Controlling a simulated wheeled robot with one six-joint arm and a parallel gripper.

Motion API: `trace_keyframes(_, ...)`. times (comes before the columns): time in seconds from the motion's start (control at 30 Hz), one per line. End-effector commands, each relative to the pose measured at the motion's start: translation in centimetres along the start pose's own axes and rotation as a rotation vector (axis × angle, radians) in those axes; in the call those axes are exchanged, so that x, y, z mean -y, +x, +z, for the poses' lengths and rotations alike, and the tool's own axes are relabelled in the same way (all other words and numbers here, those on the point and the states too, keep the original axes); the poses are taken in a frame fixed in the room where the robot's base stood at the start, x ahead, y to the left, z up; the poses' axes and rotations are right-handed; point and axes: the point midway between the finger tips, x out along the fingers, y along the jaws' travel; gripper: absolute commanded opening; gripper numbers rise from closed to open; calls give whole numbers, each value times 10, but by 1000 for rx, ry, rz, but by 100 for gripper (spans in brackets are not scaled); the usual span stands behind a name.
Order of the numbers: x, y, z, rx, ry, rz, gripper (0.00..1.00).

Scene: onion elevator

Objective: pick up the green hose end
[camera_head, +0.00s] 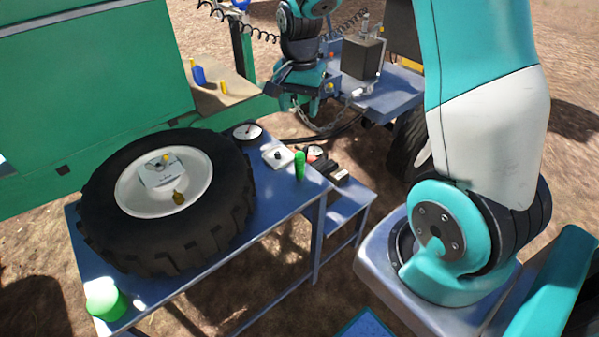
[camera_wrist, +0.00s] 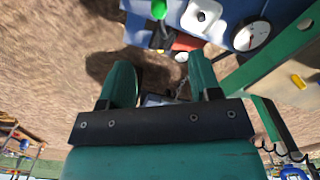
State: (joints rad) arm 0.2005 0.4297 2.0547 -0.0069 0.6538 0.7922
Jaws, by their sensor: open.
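A slim bright green piece (camera_head: 300,165) stands upright on the blue table, near its right edge; I cannot tell for sure that it is the hose end. In the wrist view a green piece (camera_wrist: 158,10) shows at the top edge, partly cut off. My gripper (camera_head: 300,104) hangs beyond the table's far right corner, apart from the green piece. In the wrist view its two teal fingers (camera_wrist: 160,80) are spread with nothing held between them. A dark hose (camera_head: 335,133) runs behind the table; its ends are hidden.
A large tyre (camera_head: 105,210) covers much of the blue table (camera_head: 272,215). A round gauge (camera_head: 247,132) and a white box (camera_head: 277,157) are near the green piece. A green cup (camera_head: 104,299) stands at the front left. A blue cart (camera_head: 400,85) stands behind, with a chain (camera_head: 325,126) near my gripper.

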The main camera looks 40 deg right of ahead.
Motion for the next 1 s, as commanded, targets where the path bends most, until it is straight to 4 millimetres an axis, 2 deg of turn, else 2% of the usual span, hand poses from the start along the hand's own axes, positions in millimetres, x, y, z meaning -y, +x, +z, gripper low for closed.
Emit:
trace_keyframes(0.1,-2,21,-6,0,31,10,57)
trace_keyframes(0.5,-3,106,-4,1,26,10,57)
trace_keyframes(0.77,-2,127,-4,0,25,8,57)
trace_keyframes(1.0,-2,163,-1,0,25,8,57)
